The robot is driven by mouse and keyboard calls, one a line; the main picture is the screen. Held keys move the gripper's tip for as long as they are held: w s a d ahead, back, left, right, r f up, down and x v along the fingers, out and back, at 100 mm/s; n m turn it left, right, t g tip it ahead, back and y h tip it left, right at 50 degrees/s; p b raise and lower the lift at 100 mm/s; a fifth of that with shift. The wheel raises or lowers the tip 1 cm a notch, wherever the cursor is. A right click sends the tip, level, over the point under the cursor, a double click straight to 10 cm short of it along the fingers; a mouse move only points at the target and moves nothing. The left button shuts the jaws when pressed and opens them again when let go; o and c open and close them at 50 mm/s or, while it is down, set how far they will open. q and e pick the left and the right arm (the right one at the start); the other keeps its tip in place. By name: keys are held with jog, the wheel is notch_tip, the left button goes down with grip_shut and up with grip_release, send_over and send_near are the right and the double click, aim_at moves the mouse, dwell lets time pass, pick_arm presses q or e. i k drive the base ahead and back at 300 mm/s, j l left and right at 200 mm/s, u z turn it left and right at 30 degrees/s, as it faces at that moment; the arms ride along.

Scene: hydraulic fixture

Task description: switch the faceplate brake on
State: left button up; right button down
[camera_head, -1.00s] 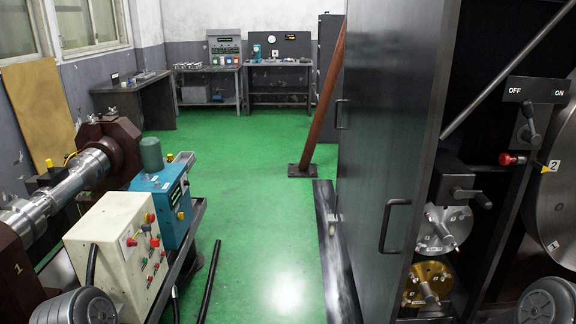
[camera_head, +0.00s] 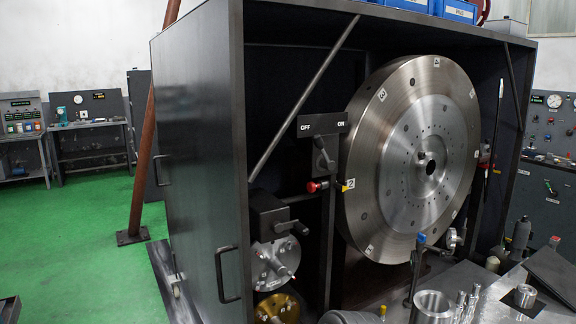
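The large round steel faceplate (camera_head: 412,160) stands upright inside a dark open-fronted cabinet, with numbered labels around its rim. Left of it is the brake lever (camera_head: 324,157) under a black plate marked OFF on the left and ON on the right (camera_head: 322,124). The lever hangs below the middle of that plate, and I cannot tell which side it is set to. A red knob (camera_head: 316,186) and a yellow tip sit just below it. Neither of my grippers is in view.
The cabinet's dark side panel (camera_head: 195,130) with a handle stands at the left. Silver (camera_head: 275,262) and gold (camera_head: 278,307) discs sit low inside. A metal bench (camera_head: 470,295) with cylinders lies in front at the right. Green floor (camera_head: 80,235) is free at the left.

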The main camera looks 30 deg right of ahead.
aim_at(325, 163)
jog(key=z, duration=1.15)
